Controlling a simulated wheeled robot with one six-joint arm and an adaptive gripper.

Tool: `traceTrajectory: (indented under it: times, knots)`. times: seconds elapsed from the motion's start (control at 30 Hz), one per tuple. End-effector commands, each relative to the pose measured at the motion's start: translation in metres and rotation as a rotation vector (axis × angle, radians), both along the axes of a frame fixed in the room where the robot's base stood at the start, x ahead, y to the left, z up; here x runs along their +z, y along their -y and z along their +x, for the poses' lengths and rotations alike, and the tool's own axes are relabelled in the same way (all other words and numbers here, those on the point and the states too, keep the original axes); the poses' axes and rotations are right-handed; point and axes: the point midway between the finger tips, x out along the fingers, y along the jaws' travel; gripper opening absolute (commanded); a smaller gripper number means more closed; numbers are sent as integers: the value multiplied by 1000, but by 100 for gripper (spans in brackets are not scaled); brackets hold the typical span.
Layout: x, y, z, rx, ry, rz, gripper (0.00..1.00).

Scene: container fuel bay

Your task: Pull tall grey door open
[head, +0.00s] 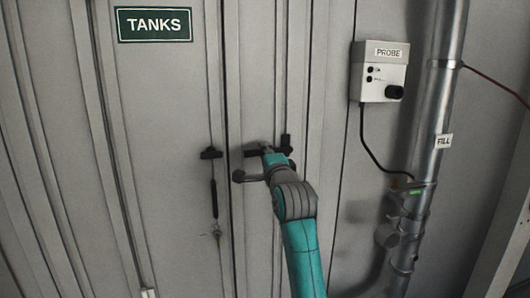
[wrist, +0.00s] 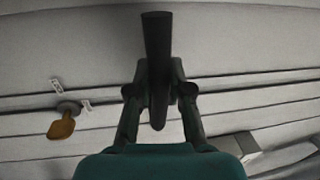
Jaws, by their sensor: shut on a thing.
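The tall grey door (head: 258,70) has vertical ribs and stands upright in the head view. A dark handle (head: 286,142) shows on it just beyond my gripper (head: 268,154). In the wrist view my gripper (wrist: 158,94) is shut on the dark, upright bar of this handle (wrist: 157,45), with one finger on each side. My wrist and arm hide part of the door below. The door looks flush with the panel on its left, with a thin dark seam between them.
A grey panel with a green TANKS sign (head: 153,24) and another dark latch (head: 211,153) is at left. At right are a PROBE box (head: 381,72) with a hanging black cable and a metal FILL pipe (head: 438,105).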

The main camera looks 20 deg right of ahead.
Motion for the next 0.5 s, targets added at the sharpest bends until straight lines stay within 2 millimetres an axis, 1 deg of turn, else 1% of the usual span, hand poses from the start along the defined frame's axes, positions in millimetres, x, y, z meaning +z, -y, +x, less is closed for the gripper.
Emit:
traceTrajectory:
  times: [0.27, 0.5]
  knots:
    - [-2, 0, 0, 0, 4, -49, 0]
    - [-14, 1, 0, -1, 3, -197, 0]
